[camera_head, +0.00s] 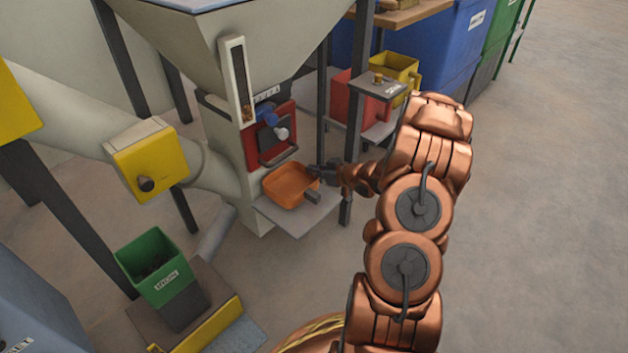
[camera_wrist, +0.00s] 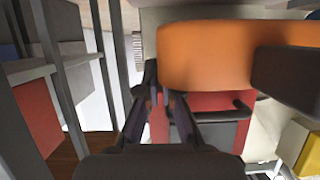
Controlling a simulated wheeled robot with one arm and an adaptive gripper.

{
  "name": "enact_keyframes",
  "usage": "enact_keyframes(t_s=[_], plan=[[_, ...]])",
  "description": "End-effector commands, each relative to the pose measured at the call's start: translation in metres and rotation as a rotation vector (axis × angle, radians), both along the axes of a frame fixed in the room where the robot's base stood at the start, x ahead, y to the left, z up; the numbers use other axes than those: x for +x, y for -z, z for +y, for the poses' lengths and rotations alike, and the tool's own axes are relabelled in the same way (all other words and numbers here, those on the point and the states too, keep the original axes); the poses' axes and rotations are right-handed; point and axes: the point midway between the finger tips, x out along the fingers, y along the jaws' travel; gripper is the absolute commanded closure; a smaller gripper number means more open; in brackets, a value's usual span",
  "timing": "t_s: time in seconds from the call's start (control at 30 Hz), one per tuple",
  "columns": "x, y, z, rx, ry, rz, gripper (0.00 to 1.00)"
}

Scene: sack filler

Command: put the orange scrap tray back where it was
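The orange scrap tray (camera_head: 290,187) is at the small grey shelf (camera_head: 297,218) below the filler's red panel; I cannot tell whether it rests on the shelf or hangs just above it. My gripper (camera_head: 319,173) is at the tray's right back edge. In the wrist view the tray (camera_wrist: 215,55) fills the upper right, and the fingers of my gripper (camera_wrist: 164,95) come together at its left edge, apparently shut on its wall. One fingertip is partly hidden by the tray.
The red panel (camera_head: 252,150) with a black handle and blue knob is just behind the tray. A grey post (camera_head: 346,207) stands right of the shelf. A yellow bin (camera_head: 398,72) and red bin (camera_head: 352,98) stand behind. A green bin (camera_head: 152,264) is at lower left. Floor at right is clear.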

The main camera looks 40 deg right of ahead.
Motion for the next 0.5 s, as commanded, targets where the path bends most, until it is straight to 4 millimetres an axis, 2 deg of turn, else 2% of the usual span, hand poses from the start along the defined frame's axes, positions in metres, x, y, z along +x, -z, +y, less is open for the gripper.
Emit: enact_keyframes(t_s=[0.13, 0.37, 0.5], plan=[[0.002, 0.007, 0.0, 0.001, 0.0, 0.0, 1.0], [0.001, 0.036, 0.0, 0.003, -0.001, 0.0, 1.0], [0.001, 0.036, 0.0, 0.002, -0.001, -0.001, 1.0]])
